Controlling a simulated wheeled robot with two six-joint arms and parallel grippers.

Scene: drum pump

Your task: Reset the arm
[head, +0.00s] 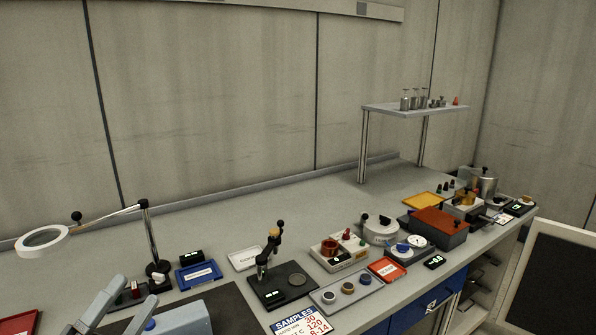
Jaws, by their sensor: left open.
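My left gripper (131,291) is at the bottom left of the head view, over the front of the bench. Its two light grey fingers point up and stand apart, with nothing between them. The rest of the left arm is cut off by the lower edge. My right gripper and right arm are not in view. A jointed black stand arm (270,250) on a black base stands on the bench to the right of my left gripper. A ring magnifier (43,239) hangs on a long jointed arm (112,211) at the left, behind my gripper.
The grey bench (225,228) runs along the wall. A blue tray (198,275), a samples card (304,322), a tray with round pots (346,290) and several instruments crowd its front and right side. A raised shelf (415,109) holds small metal items. The back strip is clear.

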